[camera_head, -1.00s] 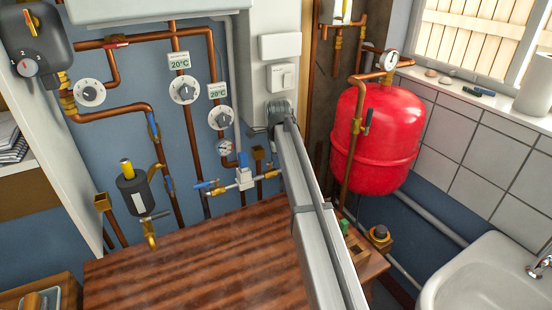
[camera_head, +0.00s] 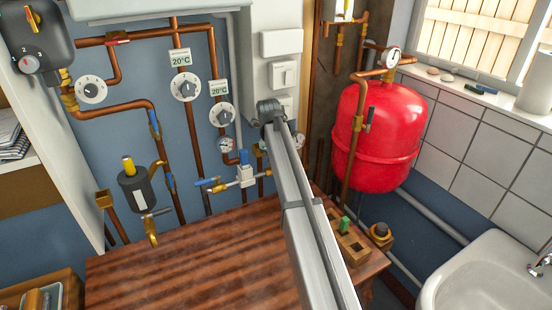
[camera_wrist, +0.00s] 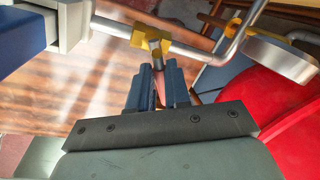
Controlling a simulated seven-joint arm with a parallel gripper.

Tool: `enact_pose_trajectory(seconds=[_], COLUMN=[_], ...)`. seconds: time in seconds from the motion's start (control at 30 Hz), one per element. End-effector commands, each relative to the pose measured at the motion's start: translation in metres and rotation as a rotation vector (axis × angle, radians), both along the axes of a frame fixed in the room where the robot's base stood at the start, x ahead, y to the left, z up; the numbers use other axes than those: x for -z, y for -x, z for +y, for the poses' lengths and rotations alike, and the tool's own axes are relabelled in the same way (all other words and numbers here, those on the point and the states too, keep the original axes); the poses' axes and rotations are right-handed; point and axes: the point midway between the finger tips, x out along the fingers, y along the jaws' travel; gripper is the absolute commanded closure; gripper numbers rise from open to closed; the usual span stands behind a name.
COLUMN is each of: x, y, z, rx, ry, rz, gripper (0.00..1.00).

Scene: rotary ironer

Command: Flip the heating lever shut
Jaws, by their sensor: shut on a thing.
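In the wrist view a brass valve fitting (camera_wrist: 152,41) sits on a silver pipe, with a short stem pointing down from it. My gripper (camera_wrist: 159,72) is just below this fitting, its two dark blue-grey fingers close together. They are shut on a narrow pinkish-red lever (camera_wrist: 160,88) that joins the stem; the fingers hide most of it. I take this for the heating lever, but no label shows. In the head view my arm hides the gripper and the lever.
A blue and white valve body (camera_head: 244,170) is left of my arm. A red tank (camera_head: 375,140) stands close on the right and also fills the wrist view's right side (camera_wrist: 285,125). The wooden bench (camera_head: 200,265) is mostly bare, with a wooden block holding a green item (camera_head: 344,224) at its right end.

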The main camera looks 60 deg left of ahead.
Motion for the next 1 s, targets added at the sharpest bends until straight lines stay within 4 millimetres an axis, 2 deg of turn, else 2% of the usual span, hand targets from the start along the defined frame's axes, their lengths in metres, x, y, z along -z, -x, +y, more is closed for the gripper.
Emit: enact_pose_trajectory(seconds=[0.57,0.6,0.83,1.0], x=[-0.0002,-0.0002,-0.0001,-0.0001], y=[0.0006,0.0006,0.0006,0.0007], z=[-0.0001,-0.0001,-0.0001,-0.0002], rx=[0.034,0.034,0.033,0.033], ry=[-0.001,-0.001,0.0,0.0], rz=[-0.001,-0.001,0.0,0.0], gripper=[1.0,0.81,0.59,0.57])
